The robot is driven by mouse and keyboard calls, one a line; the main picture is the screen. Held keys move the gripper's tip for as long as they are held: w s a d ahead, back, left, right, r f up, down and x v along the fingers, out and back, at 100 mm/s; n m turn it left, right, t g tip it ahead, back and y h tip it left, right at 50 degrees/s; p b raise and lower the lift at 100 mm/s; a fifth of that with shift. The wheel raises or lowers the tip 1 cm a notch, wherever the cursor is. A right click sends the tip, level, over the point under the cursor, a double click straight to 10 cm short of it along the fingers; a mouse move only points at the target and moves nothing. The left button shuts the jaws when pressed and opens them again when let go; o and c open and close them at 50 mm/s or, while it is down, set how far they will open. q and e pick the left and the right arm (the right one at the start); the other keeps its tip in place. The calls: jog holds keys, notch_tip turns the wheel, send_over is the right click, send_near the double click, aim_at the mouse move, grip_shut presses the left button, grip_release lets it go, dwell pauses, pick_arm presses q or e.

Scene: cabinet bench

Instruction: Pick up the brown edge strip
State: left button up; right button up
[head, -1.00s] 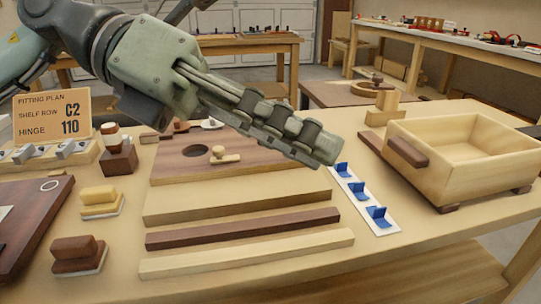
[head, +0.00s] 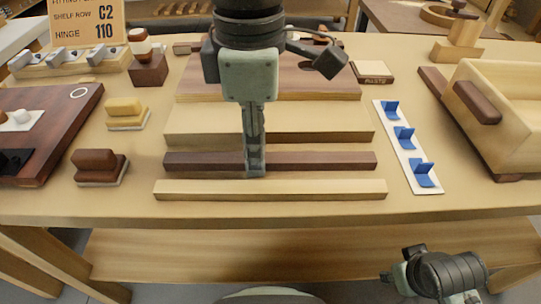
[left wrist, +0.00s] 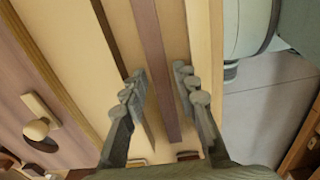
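The brown edge strip (head: 320,160) lies flat on the bench, between a wide pale board (head: 320,124) behind it and a pale strip (head: 320,189) in front. My left gripper (head: 255,172) points straight down at the strip's middle and hides a short part of it. In the left wrist view the brown strip (left wrist: 152,45) runs between the two spread fingers of the left gripper (left wrist: 160,85), with a gap on each side. My right gripper (head: 402,275) is low at the right, in front of the bench; its fingers cannot be made out.
A dark panel (head: 300,82) lies behind the pale board. A white card with blue brackets (head: 404,140) lies to the right, near a pale wooden box (head: 500,115). A yellow block (head: 123,108) and a brown block (head: 98,163) stand at the left.

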pick_arm(q)
jog(key=shift+f, duration=0.3)
jog(key=shift+c, duration=0.4)
grip_shut()
jog(key=shift+r, duration=0.1)
